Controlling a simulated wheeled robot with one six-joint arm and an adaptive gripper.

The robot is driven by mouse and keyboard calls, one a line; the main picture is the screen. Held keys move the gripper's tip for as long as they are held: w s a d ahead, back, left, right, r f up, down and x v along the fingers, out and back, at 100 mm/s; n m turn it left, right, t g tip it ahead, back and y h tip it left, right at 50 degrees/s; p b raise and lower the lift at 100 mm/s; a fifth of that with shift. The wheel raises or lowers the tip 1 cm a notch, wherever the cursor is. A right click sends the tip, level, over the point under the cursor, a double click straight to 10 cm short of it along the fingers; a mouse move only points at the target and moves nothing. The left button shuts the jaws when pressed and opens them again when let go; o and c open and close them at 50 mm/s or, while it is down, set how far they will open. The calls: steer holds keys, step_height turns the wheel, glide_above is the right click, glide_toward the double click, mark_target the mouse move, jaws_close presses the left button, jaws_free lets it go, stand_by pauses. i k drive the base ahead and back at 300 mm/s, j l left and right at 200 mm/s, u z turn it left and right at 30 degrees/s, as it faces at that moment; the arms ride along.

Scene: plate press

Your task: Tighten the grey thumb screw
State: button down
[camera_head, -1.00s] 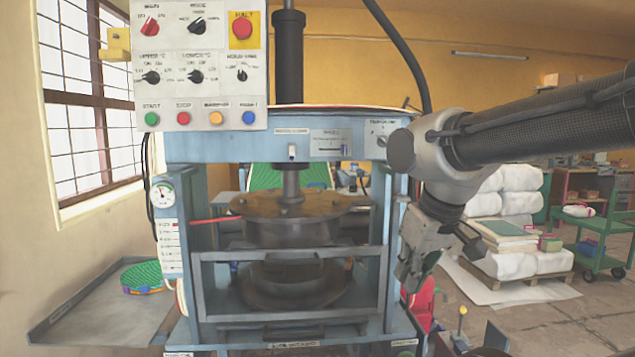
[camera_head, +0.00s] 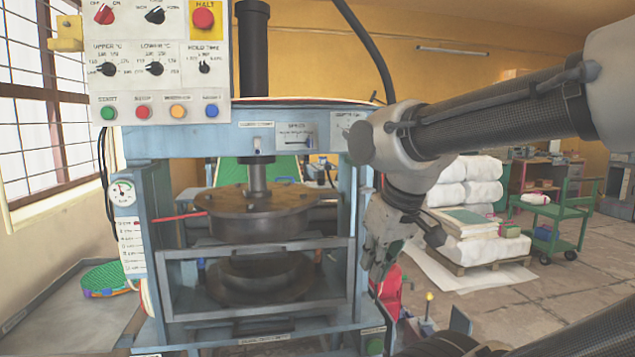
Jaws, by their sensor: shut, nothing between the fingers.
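The blue press (camera_head: 215,143) stands in front of me, with its round dark plates (camera_head: 255,215) behind a grey guard frame. I cannot make out the grey thumb screw for certain. A labelled plate (camera_head: 343,122) at the right end of the press's upper beam is partly covered by my arm's wrist, so anything on its right part is hidden.
A control panel (camera_head: 160,75) with knobs and buttons hangs at the upper left. A grey tray table (camera_head: 75,318) with a green round item (camera_head: 105,277) is at the left. White sacks (camera_head: 462,185) and a green cart (camera_head: 555,220) are farther back right.

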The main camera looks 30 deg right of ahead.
mark_target(364, 189)
steer(key=k+l+u, duration=0.1)
steer(key=l+u, duration=0.15)
steer(key=l, duration=0.25)
steer(key=k+l+u, duration=0.2)
steer(key=l, duration=0.3)
steer(key=k+l+u, duration=0.25)
steer(key=l, duration=0.2)
steer(key=k+l+u, duration=0.2)
steer(key=l, duration=0.25)
steer(key=k+l+u, duration=0.25)
steer(key=l, duration=0.15)
